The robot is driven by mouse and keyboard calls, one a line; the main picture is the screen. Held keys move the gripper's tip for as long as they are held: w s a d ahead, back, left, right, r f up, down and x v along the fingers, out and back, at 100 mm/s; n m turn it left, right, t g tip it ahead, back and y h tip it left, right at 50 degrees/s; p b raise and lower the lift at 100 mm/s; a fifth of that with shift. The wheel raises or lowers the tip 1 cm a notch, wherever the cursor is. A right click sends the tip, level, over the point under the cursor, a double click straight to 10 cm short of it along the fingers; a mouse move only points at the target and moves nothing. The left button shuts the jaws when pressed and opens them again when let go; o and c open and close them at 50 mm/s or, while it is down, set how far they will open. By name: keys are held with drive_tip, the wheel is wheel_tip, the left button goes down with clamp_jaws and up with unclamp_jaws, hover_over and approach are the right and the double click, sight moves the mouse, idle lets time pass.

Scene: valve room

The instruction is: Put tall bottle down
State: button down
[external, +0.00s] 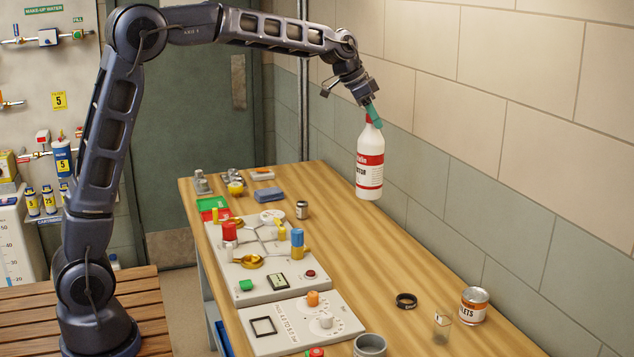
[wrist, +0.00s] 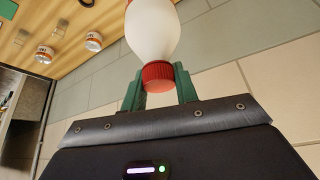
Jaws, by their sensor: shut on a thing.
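The tall bottle (external: 369,165) is white with a red and white label. It hangs upright in the air above the right side of the wooden table (external: 395,250), near the wall, with a clear gap under it. My gripper (external: 374,115) is shut on the bottle's top from above. In the wrist view the bottle (wrist: 153,35) shows its white shoulder and red cap, and the green fingers of my gripper (wrist: 158,85) sit on either side of the cap and neck. The bottle's lower part is out of the wrist view.
A white valve panel (external: 270,255) with knobs fills the table's left side. A can (external: 473,306), a clear cup (external: 442,326), a black ring (external: 406,300) and a grey cup (external: 370,345) stand at the near end. The table's middle right is bare. A tiled wall (external: 480,140) runs behind it.

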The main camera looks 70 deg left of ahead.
drive_tip(key=d, duration=0.4)
wheel_tip(320, 180, down, 20)
drive_tip(key=shift+s+d+r, duration=0.15)
drive_tip(key=shift+s, duration=0.05)
idle(0.8)
drive_tip(key=c, duration=1.1)
unclamp_jaws()
